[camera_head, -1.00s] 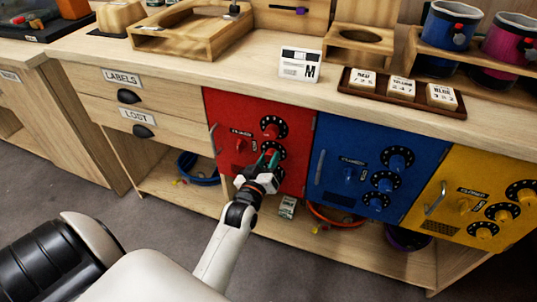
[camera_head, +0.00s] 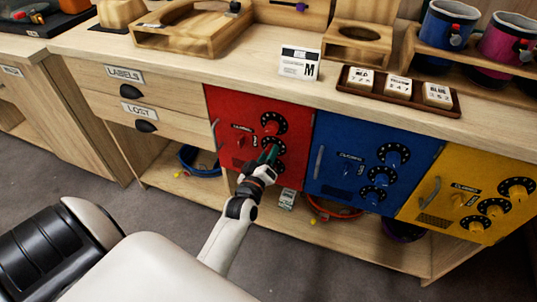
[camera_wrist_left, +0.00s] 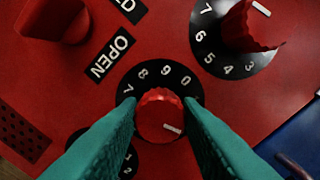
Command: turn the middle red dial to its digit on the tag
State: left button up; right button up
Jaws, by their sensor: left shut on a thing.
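The red door (camera_head: 230,105) has a column of round dials with black digit plates. My left gripper (camera_head: 270,153) reaches up to the middle red dial, which it largely covers in the head view. In the left wrist view its green fingers (camera_wrist_left: 160,120) are shut on the sides of the middle red dial (camera_wrist_left: 158,112). The dial's white mark points to the lower right. Digits 7, 8, 9 and 0 show above it; the rest of its plate is hidden by the fingers. The red tag (camera_head: 361,80) lies in the brown tray; I cannot read its digits surely. My right gripper is not in view.
The upper red dial (camera_wrist_left: 250,25) is close at the upper right. The red latch knob (camera_wrist_left: 55,20) beside OPEN is at the upper left. Part of a lower digit plate (camera_wrist_left: 128,162) shows. A blue door (camera_head: 330,135) and a yellow door (camera_head: 440,185) stand to the right.

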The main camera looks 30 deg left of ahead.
pick_arm(q)
jog(key=o, duration=1)
jog(key=shift+c, duration=0.2)
jog(key=v, duration=1.2)
jog(key=shift+p, duration=0.45)
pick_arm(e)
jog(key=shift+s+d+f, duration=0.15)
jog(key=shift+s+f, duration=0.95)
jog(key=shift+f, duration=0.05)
pick_arm(q)
jog(key=shift+a, duration=0.1)
